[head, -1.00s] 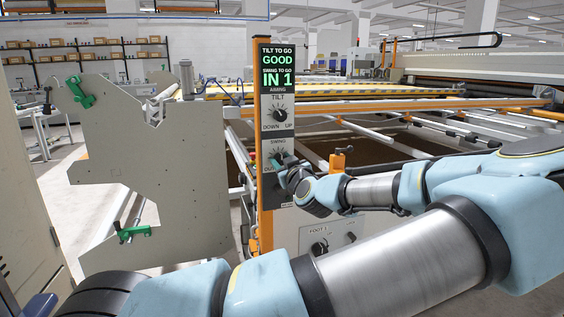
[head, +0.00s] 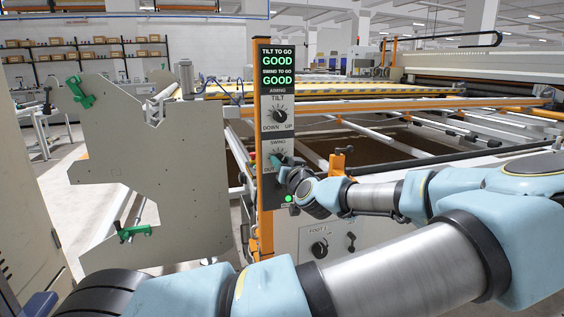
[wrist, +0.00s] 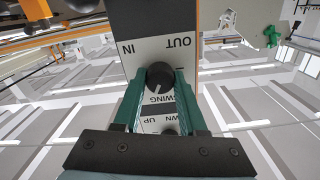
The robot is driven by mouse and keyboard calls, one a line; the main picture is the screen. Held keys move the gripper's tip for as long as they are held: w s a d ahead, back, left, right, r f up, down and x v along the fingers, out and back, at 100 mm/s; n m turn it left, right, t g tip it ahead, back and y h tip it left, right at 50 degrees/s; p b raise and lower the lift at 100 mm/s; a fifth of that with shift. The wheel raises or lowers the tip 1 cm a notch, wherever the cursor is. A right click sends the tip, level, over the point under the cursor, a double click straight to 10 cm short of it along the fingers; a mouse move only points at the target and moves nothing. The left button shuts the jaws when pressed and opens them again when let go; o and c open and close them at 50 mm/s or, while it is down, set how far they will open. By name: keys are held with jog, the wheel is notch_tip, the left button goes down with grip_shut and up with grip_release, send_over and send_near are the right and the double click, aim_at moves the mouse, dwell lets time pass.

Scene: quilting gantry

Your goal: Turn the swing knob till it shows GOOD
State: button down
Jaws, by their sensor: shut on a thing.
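The swing knob (wrist: 159,76) is a black round knob on the grey aiming panel (head: 278,98). In the wrist view it sits between the two green fingers of my gripper (wrist: 160,88), which are shut on it. In the head view my gripper (head: 279,162) reaches the SWING part of the panel and hides most of the knob. The display (head: 278,66) at the panel's top reads GOOD under TILT TO GO and GOOD under SWING TO GO. A green lamp (head: 288,198) is lit low on the panel.
The tilt knob (head: 279,115) is just above the swing knob. An orange post (head: 264,232) carries the panel. A large grey plate (head: 150,175) with green handles stands to the left. A lower box with a foot knob (head: 320,249) is below my arm.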

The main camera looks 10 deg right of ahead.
dwell(0.3)
jog(key=shift+c, duration=2.3)
grip_release()
jog(key=s+d+b, duration=0.1)
jog(key=s+b, duration=0.1)
jog(key=s, duration=0.8)
jog(key=shift+s+d, duration=0.15)
jog(key=shift+s, duration=0.2)
